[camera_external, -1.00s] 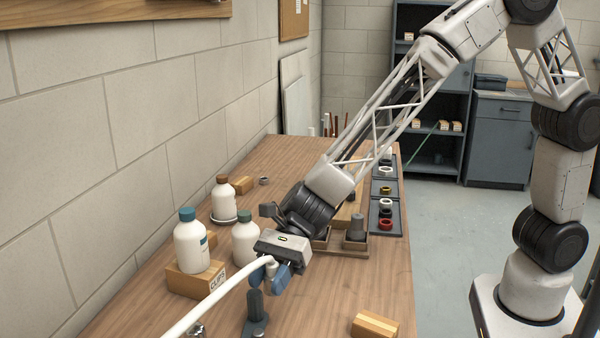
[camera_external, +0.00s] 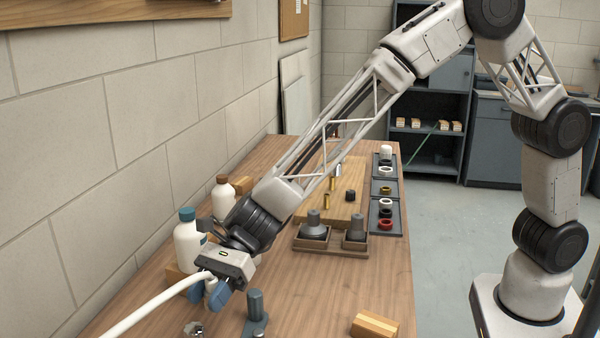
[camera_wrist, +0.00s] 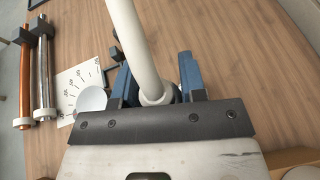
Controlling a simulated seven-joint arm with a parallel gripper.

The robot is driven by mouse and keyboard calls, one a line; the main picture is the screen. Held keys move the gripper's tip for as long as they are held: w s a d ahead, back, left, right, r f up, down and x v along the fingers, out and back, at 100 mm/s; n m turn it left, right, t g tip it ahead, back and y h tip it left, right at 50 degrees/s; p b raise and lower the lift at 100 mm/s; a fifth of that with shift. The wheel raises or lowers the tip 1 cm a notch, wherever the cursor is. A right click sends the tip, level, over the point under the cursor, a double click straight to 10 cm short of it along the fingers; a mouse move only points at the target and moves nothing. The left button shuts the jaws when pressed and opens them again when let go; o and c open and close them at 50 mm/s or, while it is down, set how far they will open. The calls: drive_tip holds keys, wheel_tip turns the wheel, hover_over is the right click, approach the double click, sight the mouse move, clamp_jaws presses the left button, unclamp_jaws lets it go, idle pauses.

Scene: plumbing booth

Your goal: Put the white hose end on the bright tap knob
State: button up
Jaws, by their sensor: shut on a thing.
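My gripper (camera_external: 216,294) has blue fingers and is shut on the end of the white hose (camera_external: 150,303), above the left part of the bench. In the wrist view the hose (camera_wrist: 136,45) runs up and away from between the blue fingers (camera_wrist: 157,88).
A dark grey post (camera_external: 256,312) stands right of my gripper. A white bottle with a teal cap (camera_external: 187,240) stands close behind it. A wooden block (camera_external: 374,325) lies at the front right. Trays with grey fittings (camera_external: 313,232) stand farther back. The bench between is clear.

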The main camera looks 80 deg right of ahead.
sight(188, 332)
drive_tip(key=shift+w+a+f, duration=0.1)
drive_tip(key=shift+w+a, duration=0.3)
drive_tip(key=shift+w, duration=0.25)
drive_tip(key=shift+w+a+f, duration=0.1)
drive_tip(key=shift+w+a, duration=0.25)
drive_tip(key=shift+w, duration=0.35)
drive_tip(key=shift+w+a+f, duration=0.1)
drive_tip(key=shift+w+a, duration=0.3)
drive_tip(key=shift+w, duration=0.25)
drive_tip(key=shift+f, duration=1.7)
drive_tip(key=o, duration=0.9)
drive_tip(key=shift+f, duration=0.1)
drive_tip(key=shift+o, duration=0.2)
drive_tip(key=shift+s+d+r, duration=0.1)
drive_tip(key=shift+d+r, duration=0.3)
drive_tip(key=shift+d, duration=0.2)
drive_tip(key=v, duration=1)
drive_tip(key=shift+s+d+r, duration=0.15)
drive_tip(key=shift+d, duration=0.15)
